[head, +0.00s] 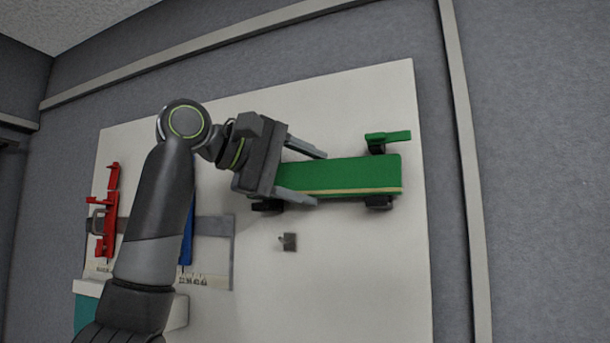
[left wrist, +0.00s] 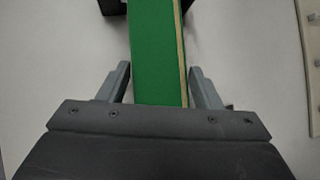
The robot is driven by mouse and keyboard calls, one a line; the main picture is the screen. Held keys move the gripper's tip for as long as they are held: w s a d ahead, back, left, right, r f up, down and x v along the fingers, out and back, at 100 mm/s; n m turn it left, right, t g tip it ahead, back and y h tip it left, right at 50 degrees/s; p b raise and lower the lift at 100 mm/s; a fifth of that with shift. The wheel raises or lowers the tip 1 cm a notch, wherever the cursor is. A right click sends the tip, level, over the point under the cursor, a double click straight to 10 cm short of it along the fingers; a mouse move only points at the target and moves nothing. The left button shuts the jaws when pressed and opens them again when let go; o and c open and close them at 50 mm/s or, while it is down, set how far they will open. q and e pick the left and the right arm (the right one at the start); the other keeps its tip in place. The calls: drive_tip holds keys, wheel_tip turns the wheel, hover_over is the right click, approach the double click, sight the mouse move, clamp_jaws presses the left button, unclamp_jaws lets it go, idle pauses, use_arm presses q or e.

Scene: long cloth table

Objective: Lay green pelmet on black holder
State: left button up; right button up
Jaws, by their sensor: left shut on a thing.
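The green pelmet (head: 350,176) is a long green board with a pale strip along its lower edge. It lies roughly level in front of the white panel. My left gripper (head: 320,178) is shut on its left part, one finger above and one below; it also fills the middle of the left wrist view (left wrist: 156,50). A black holder (head: 378,203) shows under the pelmet's right end, and another black piece (head: 267,206) under its left end, by the gripper. I cannot tell whether the pelmet touches them. My right gripper is not in view.
A small green piece (head: 388,136) sits on a black mount above the pelmet's right end. A small grey bracket (head: 288,242) is below. Red (head: 106,215) and blue (head: 187,235) items hang at a grey strip on the left. The lower right of the panel (head: 370,285) is clear.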

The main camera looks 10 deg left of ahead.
use_arm(q)
drive_tip(key=shift+f+b, duration=0.6)
drive_tip(key=shift+f, duration=0.05)
drive_tip(key=o, duration=1.4)
drive_tip(key=b+v, duration=0.5)
drive_tip(key=v, duration=1.2)
drive_tip(key=shift+s+a+r+b, duration=0.1)
drive_tip(key=shift+s+a+b, duration=0.05)
drive_tip(key=shift+a+b, duration=0.2)
drive_tip(key=shift+d, duration=0.1)
